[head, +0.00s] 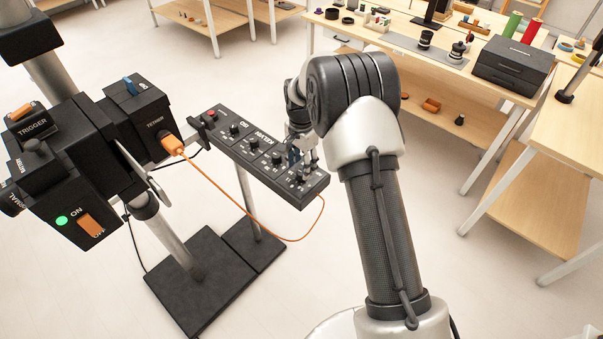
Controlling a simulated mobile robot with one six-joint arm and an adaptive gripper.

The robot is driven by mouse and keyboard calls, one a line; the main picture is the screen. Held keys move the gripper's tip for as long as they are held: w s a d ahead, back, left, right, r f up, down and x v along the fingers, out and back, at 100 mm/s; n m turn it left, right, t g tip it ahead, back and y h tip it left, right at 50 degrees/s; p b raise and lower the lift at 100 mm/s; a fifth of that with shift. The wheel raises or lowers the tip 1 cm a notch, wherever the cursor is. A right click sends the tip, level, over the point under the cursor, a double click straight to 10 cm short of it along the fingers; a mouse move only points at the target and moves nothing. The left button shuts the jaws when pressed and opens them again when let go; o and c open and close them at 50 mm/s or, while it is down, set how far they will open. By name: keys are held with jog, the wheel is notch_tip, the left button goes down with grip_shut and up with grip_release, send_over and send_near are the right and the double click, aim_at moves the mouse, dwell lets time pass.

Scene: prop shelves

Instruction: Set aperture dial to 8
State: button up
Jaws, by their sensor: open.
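A long black control panel (243,146) with several small dials and a red button (211,114) stands on a thin post in the middle of the head view. Its white lettering appears upside down from here. The markings are too small to tell which dial is the aperture dial or where it points. My gripper (308,163) is over the right end of the panel, with its fingers down close to the dials there. It is open. The arm's wrist and the fingers hide part of that end, and I cannot tell whether the fingers touch a dial.
A black camera rig with a trigger box (32,122) and a tether box (149,121) stands at left on a pole. An orange cable (222,193) loops from the tether box below the panel. Wooden tables with props (400,45) stand behind. Floor between is clear.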

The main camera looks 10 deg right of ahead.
jog(key=shift+f+b, duration=0.3)
jog(key=shift+f, duration=1.4)
jog(key=shift+c, duration=0.6)
jog(key=c, duration=1)
